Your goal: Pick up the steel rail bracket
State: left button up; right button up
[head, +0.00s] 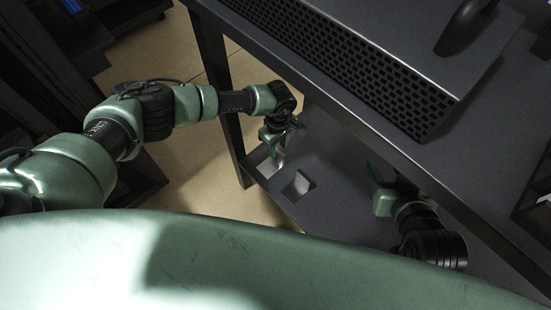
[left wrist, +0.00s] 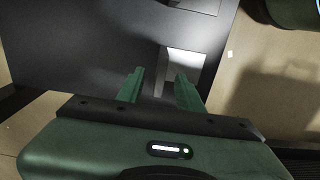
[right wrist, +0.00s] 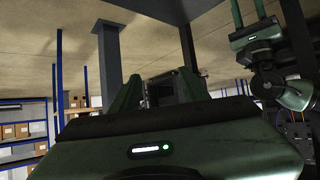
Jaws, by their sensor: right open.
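A steel rail bracket (head: 279,160), a bright bent metal piece, stands on the dark lower shelf under my left gripper (head: 273,140). In the left wrist view the bracket (left wrist: 186,64) lies just beyond and partly between the two green fingertips (left wrist: 160,80). The fingers are apart; the right finger hides part of the bracket. I cannot tell whether they touch it. A second bright metal piece (head: 299,185) lies on the shelf nearby, and it seems to show at the top edge of the left wrist view (left wrist: 196,5). My right gripper (head: 378,186) is open and empty, right of the brackets.
The dark lower shelf (head: 338,205) is mostly bare. Above it a table top (head: 440,150) carries a perforated metal chassis (head: 385,75). A table leg (head: 215,85) stands behind my left arm. Tan floor (head: 165,45) lies to the left.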

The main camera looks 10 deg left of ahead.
aim_at(278, 150)
pick_arm(q)
notch_tip(278, 150, down, 3)
jog(key=shift+r+b, duration=0.1)
jog(key=shift+b, duration=0.3)
jog(key=shift+f, duration=0.25)
grip_shut()
pick_arm(e)
jog(key=w+a+r+t, duration=0.1)
jog(key=w+r+t, duration=0.2)
jog(key=r, duration=0.2)
jog(key=shift+a+y, duration=0.25)
jog(key=shift+y, duration=0.15)
pick_arm(q)
jog(key=shift+r, duration=0.1)
pick_arm(e)
jog(key=shift+w+f, duration=0.1)
